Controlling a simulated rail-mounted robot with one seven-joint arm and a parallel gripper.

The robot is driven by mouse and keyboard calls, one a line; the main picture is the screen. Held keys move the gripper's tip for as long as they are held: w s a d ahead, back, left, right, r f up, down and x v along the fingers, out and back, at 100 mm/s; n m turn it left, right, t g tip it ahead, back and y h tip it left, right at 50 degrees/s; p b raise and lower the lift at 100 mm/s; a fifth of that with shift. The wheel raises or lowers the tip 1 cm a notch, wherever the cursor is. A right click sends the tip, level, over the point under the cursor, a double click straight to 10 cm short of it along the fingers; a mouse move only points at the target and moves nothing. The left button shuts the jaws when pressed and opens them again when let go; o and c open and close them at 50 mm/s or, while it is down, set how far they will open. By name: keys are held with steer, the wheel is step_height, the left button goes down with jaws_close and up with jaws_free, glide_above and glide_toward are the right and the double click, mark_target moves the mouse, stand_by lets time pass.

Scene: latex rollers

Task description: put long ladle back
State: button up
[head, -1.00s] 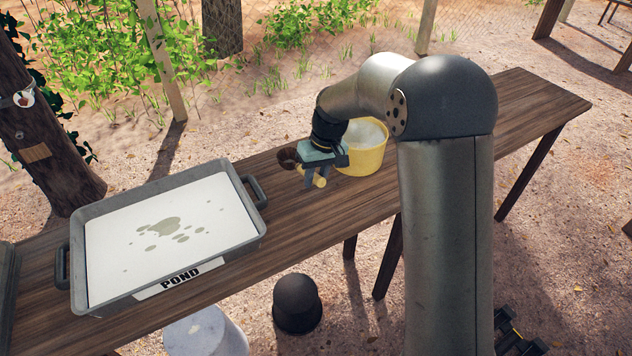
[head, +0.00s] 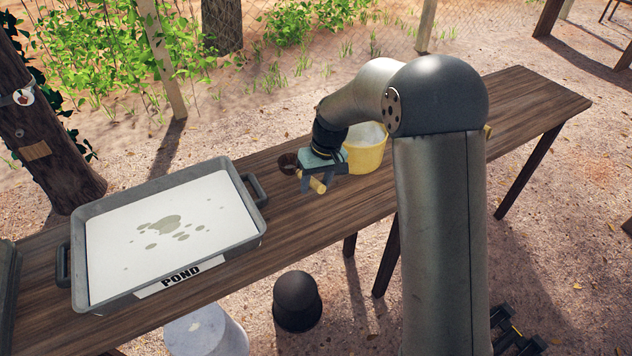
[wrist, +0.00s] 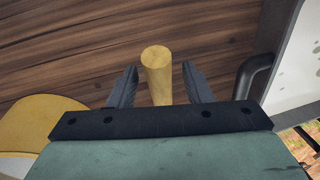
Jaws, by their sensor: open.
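The ladle's pale wooden handle (head: 318,186) shows at my gripper in the head view. In the wrist view the handle (wrist: 158,75) stands between the two dark fingers, its round end towards the camera. My gripper (wrist: 158,88) is open, with a gap visible on both sides of the handle. In the head view my gripper (head: 316,184) is low over the table. A dark brown round cup (head: 288,162), which may be the ladle's bowl, shows just left of the gripper; its link to the handle is hidden.
A yellow bucket (head: 366,152) with pale contents stands just right of my gripper. The grey tray (head: 256,232) marked POND lies to the left. The wooden table (head: 500,110) is clear at its right end. A black bucket-like object (head: 297,302) is on the ground.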

step_height(320, 180, up, 12)
steer(key=d+b, duration=0.1)
steer(key=d, duration=0.1)
steer(key=s+d+f+m, duration=0.1)
steer(key=s+d, duration=0.3)
steer(key=s, duration=0.6)
steer(key=s+d+f+m+h, duration=0.1)
steer(key=s+d, duration=0.3)
steer(key=s, duration=0.6)
steer(key=s+d+f+m+t+h, duration=0.1)
steer(key=s+d, duration=0.4)
steer(key=s, duration=0.5)
steer(key=shift+f+m, duration=0.55)
steer(key=shift+m, duration=0.45)
